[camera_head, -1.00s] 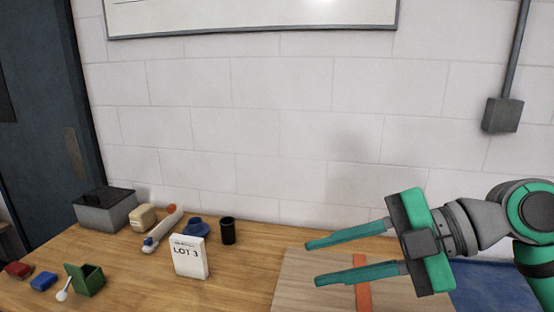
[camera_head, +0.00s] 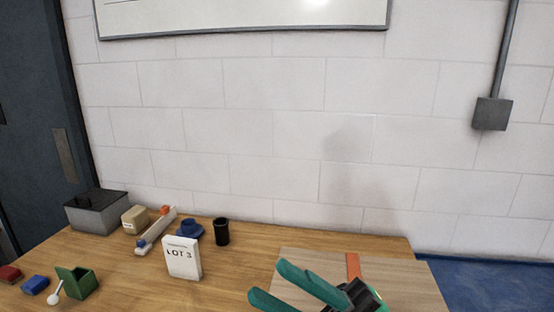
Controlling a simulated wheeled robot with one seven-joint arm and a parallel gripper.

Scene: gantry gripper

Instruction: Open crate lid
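My gripper (camera_head: 269,281) is at the lower middle right, over the pale board, far to the right of the box. Its two green fingers are spread apart with nothing between them. The rest of my arm is mostly below the frame.
Between the box and my gripper stand a beige block (camera_head: 134,220), a white bar-like item (camera_head: 155,232), a blue item (camera_head: 189,231), a black cup (camera_head: 222,232) and a LOT 3 sign (camera_head: 183,258). A green open box (camera_head: 77,282) is front left. A pale board (camera_head: 400,280) lies right.

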